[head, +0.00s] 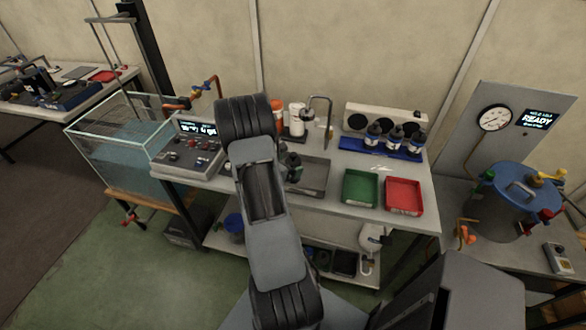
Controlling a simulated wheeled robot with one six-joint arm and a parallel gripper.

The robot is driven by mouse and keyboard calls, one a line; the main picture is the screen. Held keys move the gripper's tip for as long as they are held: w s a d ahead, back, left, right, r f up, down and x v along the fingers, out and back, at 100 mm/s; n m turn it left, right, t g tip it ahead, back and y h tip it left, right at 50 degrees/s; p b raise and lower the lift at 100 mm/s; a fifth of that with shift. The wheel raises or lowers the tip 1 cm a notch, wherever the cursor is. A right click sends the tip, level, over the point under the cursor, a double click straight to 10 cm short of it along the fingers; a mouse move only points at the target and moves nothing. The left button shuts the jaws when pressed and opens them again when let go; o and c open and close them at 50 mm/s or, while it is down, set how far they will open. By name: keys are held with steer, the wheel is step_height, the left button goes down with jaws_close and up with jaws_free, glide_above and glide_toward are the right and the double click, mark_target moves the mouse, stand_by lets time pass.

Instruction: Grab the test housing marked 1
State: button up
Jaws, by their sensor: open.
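Three small dark housings with pale bands stand upright in a row on a blue tray (381,150) at the back right of the middle bench: a left one (373,136), a middle one (393,139) and a right one (416,142). Any numbers on them are too small to read, so I cannot tell which is marked 1. My arm rises through the middle of the head view, left of the tray. No housing is visibly held.
A green tray (360,188) and a red tray (404,195) lie in front of the blue tray. A sink (313,178) with a tall tap is left of them. A blue-lidded vessel (511,200) stands right, a glass water tank (115,145) left.

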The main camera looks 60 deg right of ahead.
mark_target(293, 162)
steer(key=shift+x, duration=1.5)
steer(key=shift+c, duration=0.3)
steer(key=c, duration=1.2)
